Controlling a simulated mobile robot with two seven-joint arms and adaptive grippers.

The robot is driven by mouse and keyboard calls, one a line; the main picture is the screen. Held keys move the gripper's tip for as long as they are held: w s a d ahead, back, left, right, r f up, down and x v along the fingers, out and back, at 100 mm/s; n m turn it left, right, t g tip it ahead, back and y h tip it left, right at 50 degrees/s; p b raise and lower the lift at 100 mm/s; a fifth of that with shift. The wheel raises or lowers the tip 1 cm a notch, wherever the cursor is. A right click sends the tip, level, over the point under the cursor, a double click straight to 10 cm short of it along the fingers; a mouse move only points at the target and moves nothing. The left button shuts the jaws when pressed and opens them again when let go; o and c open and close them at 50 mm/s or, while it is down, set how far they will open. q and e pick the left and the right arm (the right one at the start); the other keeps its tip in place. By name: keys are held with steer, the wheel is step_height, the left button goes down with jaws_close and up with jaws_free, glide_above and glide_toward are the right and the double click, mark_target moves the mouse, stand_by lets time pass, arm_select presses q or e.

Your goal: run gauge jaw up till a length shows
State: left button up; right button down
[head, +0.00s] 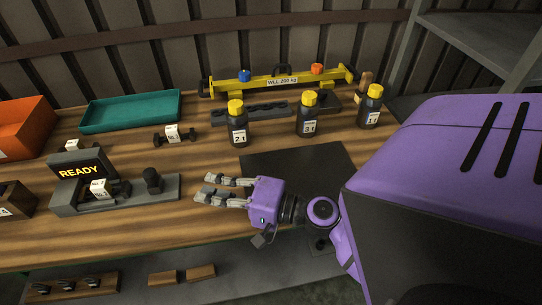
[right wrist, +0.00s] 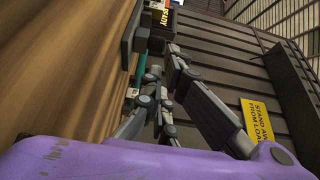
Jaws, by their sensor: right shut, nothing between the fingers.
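The length gauge (head: 120,195) stands at the left of the bench in the head view, a grey base with a display (head: 80,170) reading READY. The display also shows in the right wrist view (right wrist: 162,22). A dark part with a white tag (head: 98,188) lies in the gauge. The gauge's jaw, with a black knob (head: 152,180), stands upright toward the base's right end, apart from the part. My right gripper (head: 207,187) is shut and empty, just right of the gauge, its fingers pointing left toward the jaw. My left gripper is not in view.
Three yellow-capped bottles (head: 238,125) stand behind my right gripper. A tagged dumbbell-shaped part (head: 173,135), a teal tray (head: 130,110) and an orange bin (head: 22,125) lie behind the gauge. A yellow beam (head: 280,80) lies at the back. A dark mat (head: 300,160) is by my right wrist.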

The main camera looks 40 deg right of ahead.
mark_target(155, 176)
steer(key=p+x, duration=0.1)
steer(key=x, duration=0.4)
steer(key=p+x, duration=0.2)
steer(key=x, duration=0.3)
steer(key=shift+w+r, duration=0.2)
steer(key=shift+w+a+p, duration=0.15)
steer(key=shift+w+p, duration=0.15)
steer(key=shift+p, duration=0.05)
steer(key=shift+w+a+f, duration=0.15)
steer(key=shift+w+f, duration=0.05)
steer(key=shift+f, duration=0.05)
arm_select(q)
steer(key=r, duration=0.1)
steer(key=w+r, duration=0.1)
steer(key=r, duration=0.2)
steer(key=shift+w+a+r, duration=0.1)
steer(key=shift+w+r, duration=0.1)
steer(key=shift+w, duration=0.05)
